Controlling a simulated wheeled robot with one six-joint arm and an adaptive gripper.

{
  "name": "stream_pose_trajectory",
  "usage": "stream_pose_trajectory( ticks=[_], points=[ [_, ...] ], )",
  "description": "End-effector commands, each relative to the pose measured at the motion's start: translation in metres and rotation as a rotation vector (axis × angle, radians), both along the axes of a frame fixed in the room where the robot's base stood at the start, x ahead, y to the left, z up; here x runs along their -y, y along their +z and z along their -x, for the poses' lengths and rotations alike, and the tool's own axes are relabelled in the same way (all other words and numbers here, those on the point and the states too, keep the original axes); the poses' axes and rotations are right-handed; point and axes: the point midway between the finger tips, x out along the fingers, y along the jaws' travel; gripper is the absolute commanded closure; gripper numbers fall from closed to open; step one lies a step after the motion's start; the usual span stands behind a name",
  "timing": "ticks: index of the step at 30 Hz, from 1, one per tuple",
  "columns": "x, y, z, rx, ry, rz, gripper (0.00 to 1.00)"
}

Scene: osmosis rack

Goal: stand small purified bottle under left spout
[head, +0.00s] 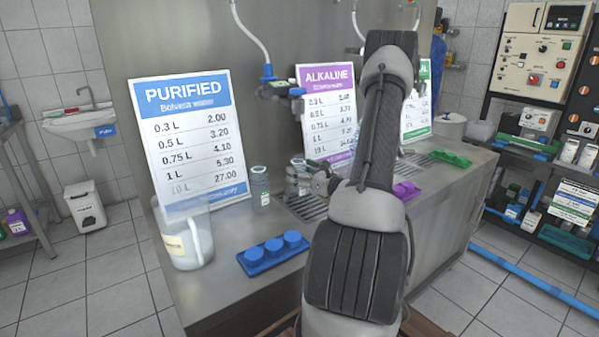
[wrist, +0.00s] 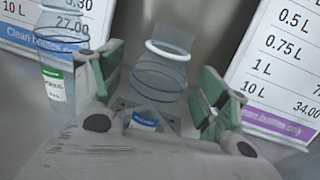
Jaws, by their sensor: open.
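A clear small bottle with a white ring at its neck and a blue label (wrist: 160,78) is between my gripper's fingers in the wrist view, with gaps on both sides. In the head view this bottle (head: 297,177) appears to stand at the left end of the drain grate (head: 309,207), partly hidden by my gripper. My gripper (head: 322,183) is open around it; its green-padded fingers also show in the wrist view (wrist: 162,92). The left spout (head: 268,76), with blue parts, hangs above the counter. Whether the bottle is directly under it I cannot tell.
Another clear bottle with a white-green label (head: 261,187) stands left of the grate, close to my left finger in the wrist view. A blue tray with caps (head: 272,252) and a clear jug (head: 186,238) are at the front left. Price boards (head: 188,140) stand behind.

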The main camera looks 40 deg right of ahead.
Motion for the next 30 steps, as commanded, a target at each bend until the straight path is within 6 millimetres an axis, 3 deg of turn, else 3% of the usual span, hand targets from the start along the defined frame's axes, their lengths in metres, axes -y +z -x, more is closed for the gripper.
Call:
stream_pose_trajectory(
  ticks=[12, 17, 19, 22, 25, 27, 30],
  points=[
    [0.01, 0.0, 0.088, 0.001, -0.005, -0.001, 0.25],
    [0.01, 0.001, 0.104, 0.0, 0.001, 0.002, 0.25],
    [0.0, 0.007, 0.104, -0.002, 0.038, 0.02, 0.25],
    [-0.039, 0.027, 0.097, -0.015, 0.184, 0.095, 0.25],
    [-0.106, 0.056, 0.098, -0.037, 0.437, 0.238, 0.25],
    [-0.157, 0.073, 0.11, -0.056, 0.644, 0.374, 0.25],
    [-0.215, 0.089, 0.142, -0.077, 0.927, 0.595, 0.25]
  ],
)
